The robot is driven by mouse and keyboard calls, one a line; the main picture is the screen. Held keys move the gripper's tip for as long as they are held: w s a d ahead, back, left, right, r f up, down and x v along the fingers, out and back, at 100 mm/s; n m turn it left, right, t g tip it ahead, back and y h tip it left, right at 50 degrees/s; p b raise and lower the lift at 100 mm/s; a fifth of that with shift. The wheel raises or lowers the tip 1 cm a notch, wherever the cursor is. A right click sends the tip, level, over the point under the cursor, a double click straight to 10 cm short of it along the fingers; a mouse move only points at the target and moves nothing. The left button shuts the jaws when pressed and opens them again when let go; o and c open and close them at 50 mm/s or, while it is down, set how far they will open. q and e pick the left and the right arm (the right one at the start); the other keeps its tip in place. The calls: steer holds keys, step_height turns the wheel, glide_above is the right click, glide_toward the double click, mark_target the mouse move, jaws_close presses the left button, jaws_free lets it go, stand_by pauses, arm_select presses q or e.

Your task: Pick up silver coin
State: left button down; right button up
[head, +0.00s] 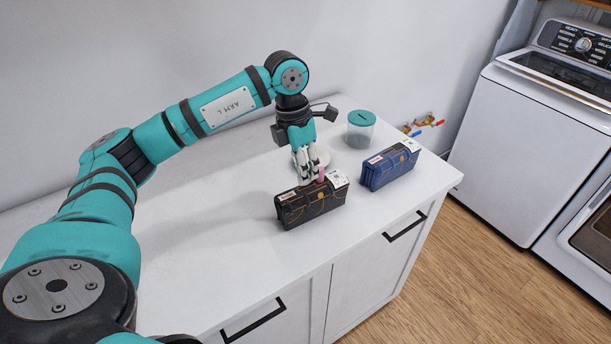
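No silver coin can be made out in the head view; it may be hidden or too small to tell. A small pink item (321,174) shows beside the fingertips. A pale round dish-like thing (323,158) is partly hidden behind the gripper. My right gripper is not in view.
A clear jar with a slotted teal lid (361,119) stands behind the gripper to the right. A white washer (530,150) stands farther right. The counter's left part is clear.

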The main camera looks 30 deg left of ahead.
arm_select(q)
steer(key=s+d+r+b, duration=0.1)
steer(key=s+d+b, duration=0.2)
steer(key=s, duration=0.9)
steer(key=shift+s+d+r+b, duration=0.2)
steer(key=shift+s+d+b, duration=0.1)
steer(key=shift+d, duration=1.55)
steer(key=shift+w+f, duration=0.1)
